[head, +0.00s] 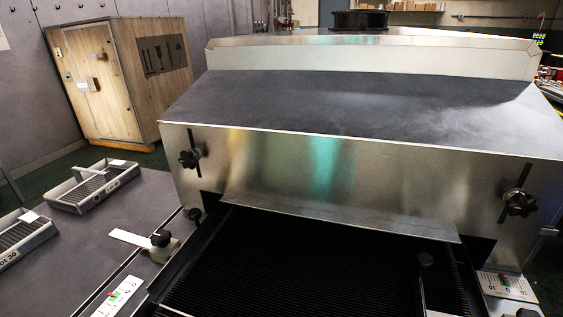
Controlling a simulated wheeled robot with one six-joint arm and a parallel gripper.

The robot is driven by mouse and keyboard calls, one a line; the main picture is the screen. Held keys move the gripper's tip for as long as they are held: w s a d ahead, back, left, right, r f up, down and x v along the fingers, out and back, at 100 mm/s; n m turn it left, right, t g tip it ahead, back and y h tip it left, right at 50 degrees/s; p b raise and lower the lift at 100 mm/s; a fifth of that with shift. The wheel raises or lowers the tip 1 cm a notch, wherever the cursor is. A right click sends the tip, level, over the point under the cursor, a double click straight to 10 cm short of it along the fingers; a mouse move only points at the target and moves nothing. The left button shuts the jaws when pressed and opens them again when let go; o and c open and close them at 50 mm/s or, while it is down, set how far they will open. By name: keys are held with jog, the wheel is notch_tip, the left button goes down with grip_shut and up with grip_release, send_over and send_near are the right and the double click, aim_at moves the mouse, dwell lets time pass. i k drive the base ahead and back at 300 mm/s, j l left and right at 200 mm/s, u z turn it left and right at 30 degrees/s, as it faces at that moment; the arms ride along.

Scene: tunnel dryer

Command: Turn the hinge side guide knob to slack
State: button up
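A black knob (160,238) sits on a pale clamp block at the left of the conveyor mouth, with a flat white strip (128,238) reaching left from it. A white scale plate (118,297) with red and green marks lies in front of it. At the right, a similar scale plate (508,287) lies beside the belt, and a dark knob (527,313) is cut off by the bottom edge. I cannot tell which knob is the hinge side guide knob. My gripper is not in view.
The steel dryer hood (330,165) spans the middle, with black star knobs at left (190,158) and right (519,202) in slots. A dark ribbed belt (300,270) runs beneath. Trays (95,186) lie on the left table (150,195). A wooden crate (120,80) stands behind.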

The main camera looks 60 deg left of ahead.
aim_at(161, 238)
jog(key=u, duration=1.95)
